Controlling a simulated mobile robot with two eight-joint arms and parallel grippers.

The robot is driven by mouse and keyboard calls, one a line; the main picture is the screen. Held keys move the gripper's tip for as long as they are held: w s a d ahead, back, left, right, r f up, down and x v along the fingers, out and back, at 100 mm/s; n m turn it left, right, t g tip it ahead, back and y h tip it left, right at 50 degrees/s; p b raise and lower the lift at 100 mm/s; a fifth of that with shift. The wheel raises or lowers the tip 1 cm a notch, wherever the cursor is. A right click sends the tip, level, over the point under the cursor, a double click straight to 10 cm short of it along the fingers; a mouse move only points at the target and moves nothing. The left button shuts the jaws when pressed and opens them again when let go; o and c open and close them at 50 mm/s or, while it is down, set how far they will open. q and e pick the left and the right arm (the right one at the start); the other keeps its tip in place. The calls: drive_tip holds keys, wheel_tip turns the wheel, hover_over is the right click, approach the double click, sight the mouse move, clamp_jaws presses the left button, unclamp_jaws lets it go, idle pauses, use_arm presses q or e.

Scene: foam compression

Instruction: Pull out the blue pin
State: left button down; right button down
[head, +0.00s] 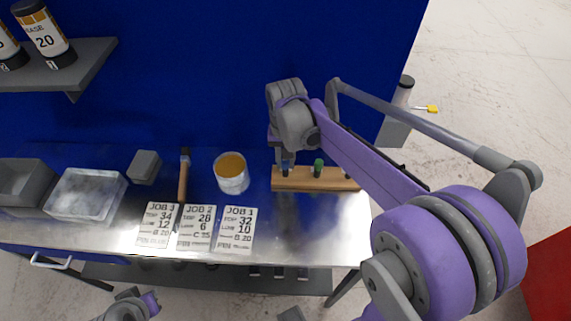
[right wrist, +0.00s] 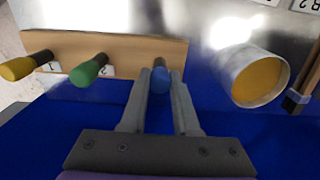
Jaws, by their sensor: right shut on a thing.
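The blue pin (right wrist: 160,80) stands in a wooden block (right wrist: 120,50), which also shows in the head view (head: 330,185). My right gripper (right wrist: 160,75) is shut on the blue pin, with one finger on each side of its handle. In the head view the right gripper (head: 286,162) is over the left end of the block and mostly covers the blue pin. The pin's lower end cannot be seen. A part of my left arm shows at the bottom left of the head view, without visible fingers.
A green pin (right wrist: 88,72) and a yellow pin (right wrist: 20,67) stand in the same block. A blue wall (head: 190,70) rises behind.

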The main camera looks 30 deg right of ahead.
use_arm(q)
drive_tip(key=shift+r, duration=0.15)
use_arm(e)
drive_tip(key=shift+r, duration=0.15)
idle(0.4)
